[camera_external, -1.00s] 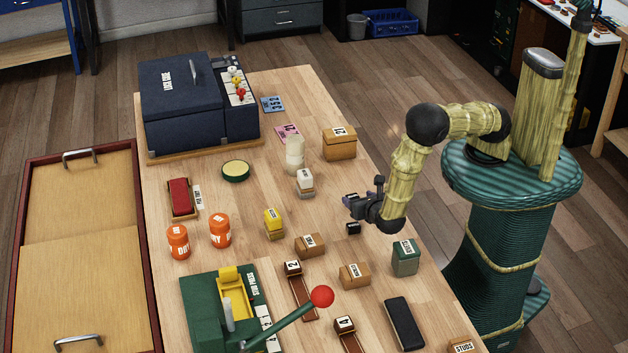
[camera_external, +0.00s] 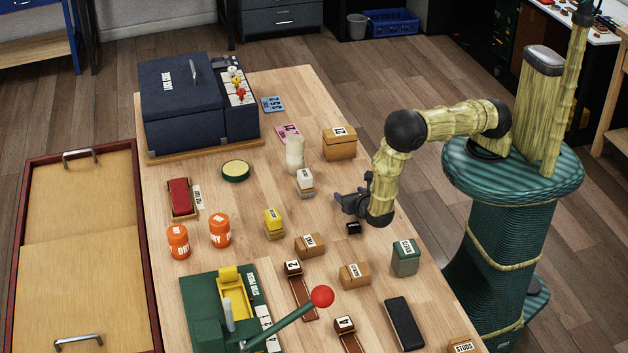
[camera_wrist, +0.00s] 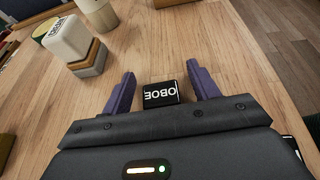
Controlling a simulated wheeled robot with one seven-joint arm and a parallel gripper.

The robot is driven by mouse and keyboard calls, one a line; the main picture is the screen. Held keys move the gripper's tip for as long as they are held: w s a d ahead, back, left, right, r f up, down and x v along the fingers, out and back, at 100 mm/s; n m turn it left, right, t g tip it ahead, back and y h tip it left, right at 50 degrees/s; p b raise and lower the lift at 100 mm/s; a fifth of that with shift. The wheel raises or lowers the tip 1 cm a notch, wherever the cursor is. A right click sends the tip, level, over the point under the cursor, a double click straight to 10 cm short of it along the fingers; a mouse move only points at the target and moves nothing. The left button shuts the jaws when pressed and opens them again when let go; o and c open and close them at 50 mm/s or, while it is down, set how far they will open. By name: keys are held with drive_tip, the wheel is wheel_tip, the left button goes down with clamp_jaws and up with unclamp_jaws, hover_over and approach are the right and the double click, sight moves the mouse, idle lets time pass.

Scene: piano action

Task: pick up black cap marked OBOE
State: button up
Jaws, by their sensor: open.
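The small black cap marked OBOE (camera_wrist: 161,94) shows in the wrist view between the two purple fingers of my gripper (camera_wrist: 163,86), with space on both sides. It is partly hidden below by the gripper body. In the external view the black cap (camera_external: 353,229) sits on the table, close beside and in front of my gripper (camera_external: 342,204). The gripper is open and empty, low over the table; its exact height above the cap I cannot tell.
A white-topped block (camera_external: 305,183) and a cream cylinder (camera_external: 294,154) stand beyond the gripper. Tan boxes (camera_external: 310,245) and a green box (camera_external: 405,258) stand nearer the camera. A red-knobbed lever (camera_external: 322,296) rises at the front. Bare wood surrounds the cap.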

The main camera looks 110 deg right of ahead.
idle(0.4)
drive_tip(key=c, duration=1.1)
drive_tip(key=shift+o, duration=0.2)
wheel_tip(320, 180, up, 10)
drive_tip(key=shift+b, duration=0.4)
